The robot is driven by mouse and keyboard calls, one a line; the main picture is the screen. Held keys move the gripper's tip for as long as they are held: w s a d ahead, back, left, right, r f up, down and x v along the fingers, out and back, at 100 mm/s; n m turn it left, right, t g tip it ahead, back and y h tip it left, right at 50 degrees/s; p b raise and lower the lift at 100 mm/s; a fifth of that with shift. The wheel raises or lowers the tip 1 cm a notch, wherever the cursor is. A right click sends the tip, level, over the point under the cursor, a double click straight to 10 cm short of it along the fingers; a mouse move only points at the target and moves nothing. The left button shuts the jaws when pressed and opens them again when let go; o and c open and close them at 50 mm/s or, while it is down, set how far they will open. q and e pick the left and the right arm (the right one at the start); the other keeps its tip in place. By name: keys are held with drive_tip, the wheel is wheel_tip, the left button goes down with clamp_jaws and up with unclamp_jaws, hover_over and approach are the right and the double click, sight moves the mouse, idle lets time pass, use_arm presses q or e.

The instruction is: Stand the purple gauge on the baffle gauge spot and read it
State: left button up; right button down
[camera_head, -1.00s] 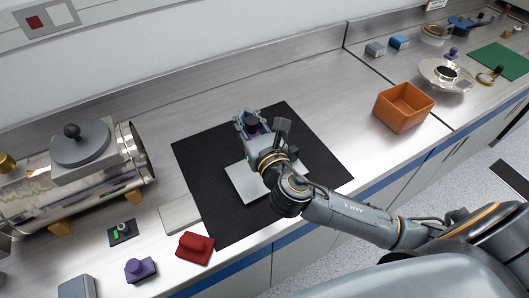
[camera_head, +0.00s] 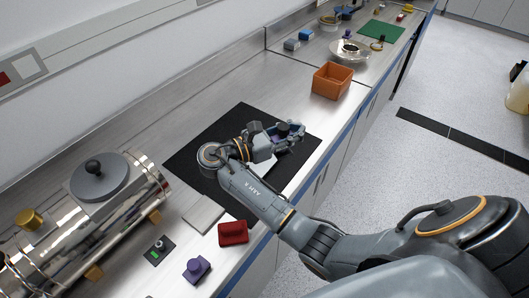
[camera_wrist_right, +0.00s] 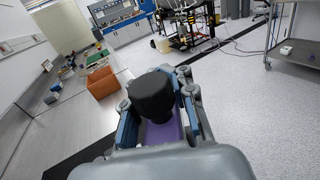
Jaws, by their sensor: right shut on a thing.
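My right gripper (camera_head: 288,132) is shut on a purple piece with a black round knob, which fits the purple gauge (camera_head: 283,127). It is held over the right part of a black mat (camera_head: 208,130). The right wrist view shows the purple body (camera_wrist_right: 165,133) between the two fingers of the gripper (camera_wrist_right: 158,105), with the black knob toward the camera. A pale flat plate (camera_head: 265,168) lies on the mat, partly hidden by my right arm. I cannot tell which mark is the baffle gauge spot. My left gripper is out of view.
A shiny cylinder vessel (camera_head: 125,215) lies at the left. A red block (camera_head: 233,232), another purple block (camera_head: 197,268) and a small dark pad with a green light (camera_head: 160,250) are near the front edge. An orange bin (camera_head: 332,80) stands beyond the mat.

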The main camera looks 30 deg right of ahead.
drive_tip(key=w+d+f+b, duration=0.1)
drive_tip(key=w+f+b, duration=0.1)
drive_tip(key=w+f, duration=0.1)
drive_tip(key=w+f+b, duration=0.3)
drive_tip(key=w, duration=0.3)
drive_tip(key=w+d+f+b, duration=0.1)
drive_tip(key=w+f+b, duration=0.1)
drive_tip(key=w+f, duration=0.2)
drive_tip(key=shift+w+d+b, duration=0.2)
drive_tip(key=shift+d+b, duration=0.1)
drive_tip(key=f+b, duration=0.1)
drive_tip(key=f, duration=0.2)
drive_tip(key=shift+w+f, duration=0.1)
drive_tip(key=shift+w, duration=0.1)
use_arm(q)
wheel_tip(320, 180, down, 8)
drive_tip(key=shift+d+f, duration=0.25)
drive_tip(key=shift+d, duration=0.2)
use_arm(e)
drive_tip(key=shift+s, duration=0.1)
